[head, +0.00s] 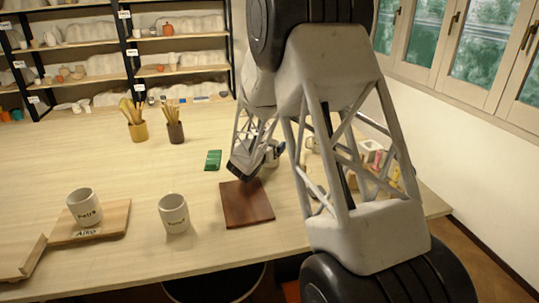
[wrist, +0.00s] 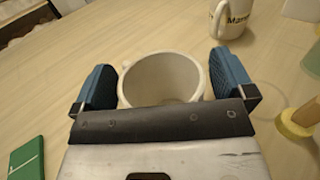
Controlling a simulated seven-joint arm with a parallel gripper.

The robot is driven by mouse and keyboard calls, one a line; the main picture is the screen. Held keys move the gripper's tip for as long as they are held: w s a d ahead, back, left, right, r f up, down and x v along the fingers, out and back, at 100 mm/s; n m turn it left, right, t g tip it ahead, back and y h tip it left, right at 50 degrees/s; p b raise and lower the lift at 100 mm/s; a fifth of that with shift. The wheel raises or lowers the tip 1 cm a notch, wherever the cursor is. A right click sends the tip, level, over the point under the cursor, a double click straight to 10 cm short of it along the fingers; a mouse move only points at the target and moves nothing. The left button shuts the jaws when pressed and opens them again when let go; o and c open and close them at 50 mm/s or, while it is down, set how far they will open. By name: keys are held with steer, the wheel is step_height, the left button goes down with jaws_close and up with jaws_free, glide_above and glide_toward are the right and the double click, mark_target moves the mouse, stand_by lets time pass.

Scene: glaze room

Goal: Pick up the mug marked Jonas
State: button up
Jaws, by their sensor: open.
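My gripper (wrist: 164,82) is open, with a blue-padded finger on each side of a plain white mug (wrist: 160,78). The mug is upright and looks empty; no lettering on it shows in the wrist view. In the head view my gripper (head: 262,160) partly hides this mug. A second white mug (wrist: 231,18), lettered something like "Mare", stands beyond it. In the head view, a mug reading "Petra" (head: 84,208) stands on a wooden board (head: 118,216) labelled "Aiko". Another mug (head: 173,214) stands on the bare table; its name is too small to read surely.
A green block (head: 213,160) and a dark brown board (head: 247,204) lie near my gripper. Two tool pots (head: 138,132) (head: 176,133) stand further back. My arm hides part of the table's right side, where several small items (head: 375,158) stand. The table's middle left is clear.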

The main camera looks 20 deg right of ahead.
stand_by(0.4)
steer(key=c, duration=1.2)
steer(key=shift+r, duration=0.1)
steer(key=shift+c, duration=0.2)
step_height(320, 180, up, 18)
stand_by(0.5)
